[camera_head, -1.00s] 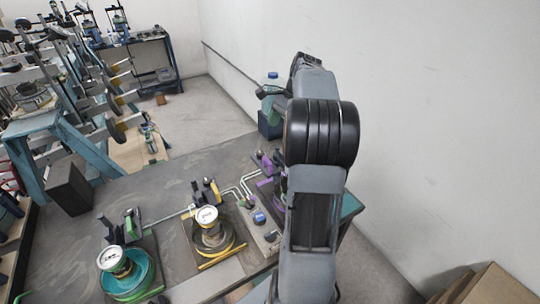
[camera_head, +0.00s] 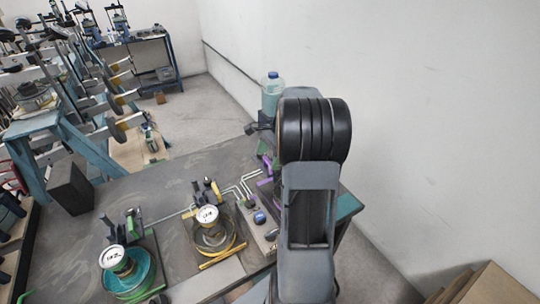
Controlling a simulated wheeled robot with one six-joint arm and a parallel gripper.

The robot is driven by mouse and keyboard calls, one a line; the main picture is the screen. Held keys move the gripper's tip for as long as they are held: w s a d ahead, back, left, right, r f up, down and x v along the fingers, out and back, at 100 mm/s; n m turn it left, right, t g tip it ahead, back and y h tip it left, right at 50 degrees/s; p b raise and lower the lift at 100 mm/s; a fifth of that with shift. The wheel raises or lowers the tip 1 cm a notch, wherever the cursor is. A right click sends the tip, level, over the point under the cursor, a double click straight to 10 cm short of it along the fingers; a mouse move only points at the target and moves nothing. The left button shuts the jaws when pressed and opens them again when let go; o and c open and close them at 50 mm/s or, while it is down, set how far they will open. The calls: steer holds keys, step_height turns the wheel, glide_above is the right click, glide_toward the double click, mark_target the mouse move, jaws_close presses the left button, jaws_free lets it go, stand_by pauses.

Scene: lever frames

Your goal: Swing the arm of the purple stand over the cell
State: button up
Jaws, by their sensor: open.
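The purple stand (camera_head: 265,168) is at the right part of the grey bench, beside my arm. Only some of its purple parts show; my arm hides the rest, so I cannot tell which way its arm points. I see no cell by the purple stand; that area is behind my arm. My gripper (camera_head: 257,128) shows partly as a dark shape left of my wrist, above the far edge of the bench. It is open, and no contact with the stand shows.
A yellow stand with a round white-topped cell (camera_head: 208,216) and a green stand with a similar cell (camera_head: 114,258) are to the left. A panel with knobs (camera_head: 259,217) lies close by. A blue bottle (camera_head: 271,92) stands behind my arm. A wall is at right.

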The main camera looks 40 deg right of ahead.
steer(key=c, duration=1.3)
steer(key=shift+w+r+p, duration=0.1)
steer(key=shift+r+p, duration=0.9)
steer(key=shift+r, duration=0.2)
steer(key=o, duration=1.3)
steer(key=shift+f, duration=0.1)
steer(key=b+v, duration=0.1)
steer(key=v, duration=1.2)
steer(key=shift+d+r, duration=0.2)
steer(key=shift+r, duration=0.2)
